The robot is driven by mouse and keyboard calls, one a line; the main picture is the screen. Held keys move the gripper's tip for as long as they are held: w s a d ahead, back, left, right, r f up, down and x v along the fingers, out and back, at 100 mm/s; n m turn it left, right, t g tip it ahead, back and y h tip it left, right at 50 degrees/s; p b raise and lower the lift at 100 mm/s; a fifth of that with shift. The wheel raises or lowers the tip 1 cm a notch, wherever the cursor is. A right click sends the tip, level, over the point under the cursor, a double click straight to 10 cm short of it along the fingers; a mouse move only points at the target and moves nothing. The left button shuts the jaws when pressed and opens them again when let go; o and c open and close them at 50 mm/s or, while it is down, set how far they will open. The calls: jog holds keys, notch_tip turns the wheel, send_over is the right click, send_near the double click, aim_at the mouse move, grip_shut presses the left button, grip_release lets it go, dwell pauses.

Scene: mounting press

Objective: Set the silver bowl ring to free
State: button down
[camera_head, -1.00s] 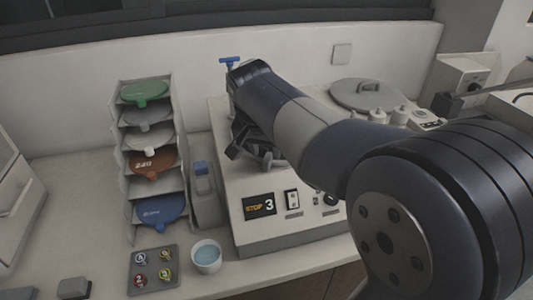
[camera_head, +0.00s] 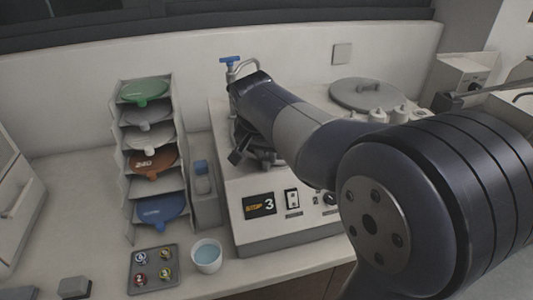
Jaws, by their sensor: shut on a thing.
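The polishing machine (camera_head: 286,232) stands on the bench, with a dark round bowl at its left end mostly covered by my arm. My gripper (camera_head: 240,156) is low at this bowl, its dark jaws pointing down at the bowl's edge. It is shut on the silver bowl ring, which is largely hidden behind my wrist and jaws. The ring's setting cannot be read. The front panel display (camera_head: 259,205) reads "STOP 3".
A blue-handled tap (camera_head: 230,60) rises behind the bowl. A lidded round bowl (camera_head: 367,94) is to the right. A rack of coloured discs (camera_head: 128,190), a bottle (camera_head: 202,180), a cup of water (camera_head: 207,256) and a grey tray (camera_head: 153,270) stand left of the machine.

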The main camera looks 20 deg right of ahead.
dwell(0.4)
jog(key=shift+w+a+m, duration=0.4)
jog(key=shift+a, duration=0.2)
jog(key=shift+w+a+m+g+h+p, duration=0.35)
jog(key=shift+w+a+m+p, duration=0.15)
jog(key=shift+w+a+m, duration=0.55)
jog(key=shift+w+a+m+g+h+p, duration=0.35)
jog(key=shift+w+a+m+p, duration=0.15)
jog(key=shift+w+a+m, duration=0.5)
jog(key=shift+d, duration=0.1)
jog(key=c, duration=1.4)
grip_release()
jog(key=shift+o, duration=0.2)
jog(key=v, duration=1.1)
jog(key=shift+f, duration=0.15)
